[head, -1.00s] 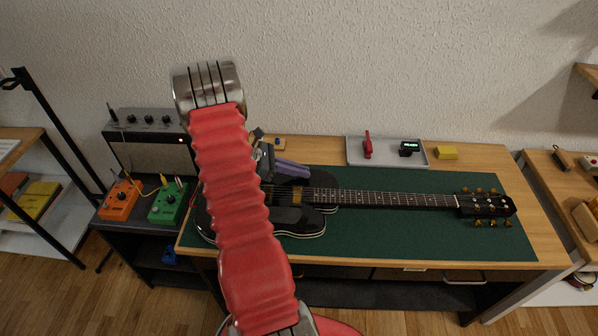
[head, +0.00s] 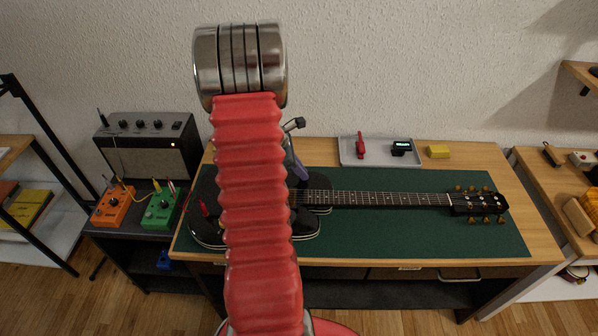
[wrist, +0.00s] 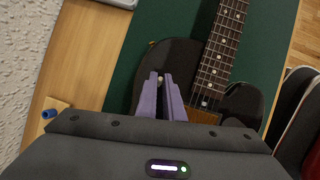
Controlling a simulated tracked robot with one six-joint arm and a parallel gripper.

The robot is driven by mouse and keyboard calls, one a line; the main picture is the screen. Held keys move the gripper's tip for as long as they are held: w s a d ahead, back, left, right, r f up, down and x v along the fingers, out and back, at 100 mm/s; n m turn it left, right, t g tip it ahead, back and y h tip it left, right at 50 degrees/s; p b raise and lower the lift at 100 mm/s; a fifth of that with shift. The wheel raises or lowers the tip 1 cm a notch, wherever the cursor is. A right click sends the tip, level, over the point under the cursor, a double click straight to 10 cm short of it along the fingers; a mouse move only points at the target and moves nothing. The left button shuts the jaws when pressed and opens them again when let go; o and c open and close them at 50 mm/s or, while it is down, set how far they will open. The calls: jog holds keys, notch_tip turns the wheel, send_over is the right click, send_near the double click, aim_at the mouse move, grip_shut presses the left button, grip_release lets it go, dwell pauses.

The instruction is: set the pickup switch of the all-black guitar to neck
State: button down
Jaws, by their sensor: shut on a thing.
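The all-black guitar (head: 205,228) lies on a green mat with its neck pointing right; my red arm hides much of its body in the head view. In the wrist view the guitar's dark body (wrist: 186,56) lies under my gripper (wrist: 161,80). The purple fingers are close together over the upper part of the body, beside the neck end. A small pale tip, the pickup switch (wrist: 160,77), shows between the fingertips, and they are shut on it. Which position the switch is in cannot be told.
A grey tray (head: 375,161) with a red item and a small tuner stands behind the mat, next to a yellow block (head: 438,152). An amplifier (head: 150,150) and orange and green pedals (head: 161,211) stand at left. A blue peg (wrist: 48,113) shows in the wrist view.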

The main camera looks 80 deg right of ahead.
jog(key=shift+s, duration=0.1)
dwell(0.4)
jog(key=c, duration=1.9)
grip_release()
jog(key=shift+r, duration=0.15)
jog(key=v, duration=1.3)
jog(key=shift+r, duration=0.3)
jog(key=shift+s, duration=0.1)
